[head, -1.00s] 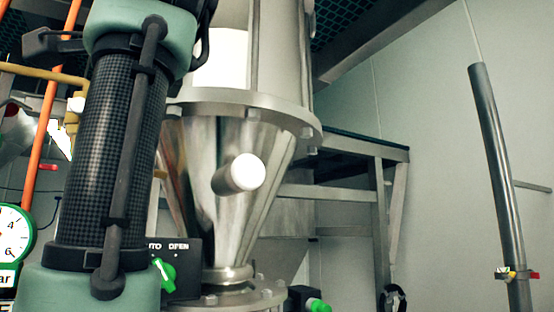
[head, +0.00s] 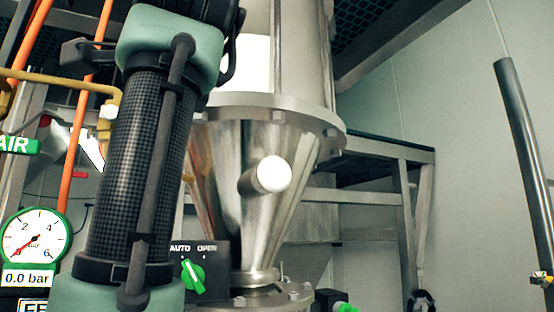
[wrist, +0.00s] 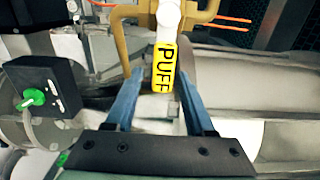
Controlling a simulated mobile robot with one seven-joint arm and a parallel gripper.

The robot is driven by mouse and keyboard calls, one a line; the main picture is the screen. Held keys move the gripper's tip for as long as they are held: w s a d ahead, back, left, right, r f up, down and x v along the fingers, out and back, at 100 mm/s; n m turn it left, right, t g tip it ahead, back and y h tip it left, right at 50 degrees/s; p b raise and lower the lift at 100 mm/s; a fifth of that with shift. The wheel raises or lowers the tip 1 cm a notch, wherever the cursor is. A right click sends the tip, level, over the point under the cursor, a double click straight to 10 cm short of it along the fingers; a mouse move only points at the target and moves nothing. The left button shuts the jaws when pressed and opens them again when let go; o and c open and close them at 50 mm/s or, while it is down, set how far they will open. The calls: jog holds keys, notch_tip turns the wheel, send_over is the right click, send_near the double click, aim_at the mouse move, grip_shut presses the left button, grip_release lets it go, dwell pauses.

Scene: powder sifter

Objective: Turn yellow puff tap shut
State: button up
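The yellow tap handle marked PUFF (wrist: 164,68) shows in the wrist view, hanging below a white fitting on brass piping. Its lettering runs along its length, which is close to upright in the picture. My gripper (wrist: 158,76) has its two blue fingers apart, one on each side of the handle. A gap shows on the left of the handle; on the right the finger is very close, and I cannot tell whether it touches. In the head view my arm covers the left-centre, and neither the gripper nor the yellow handle can be made out.
A steel cone hopper (head: 240,165) stands behind my arm. A black AUTO/OPEN box (head: 207,255) has a green knob (head: 193,276); a similar box (wrist: 42,88) is left of my fingers. A gauge (head: 36,238) reads 0.0 bar. Brass pipe (head: 60,82) runs at left.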

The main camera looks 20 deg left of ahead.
jog(key=shift+s+d, duration=0.1)
jog(key=b+v, duration=0.6)
jog(key=v, duration=0.6)
jog(key=shift+s+d, duration=0.15)
jog(key=shift+d, duration=0.15)
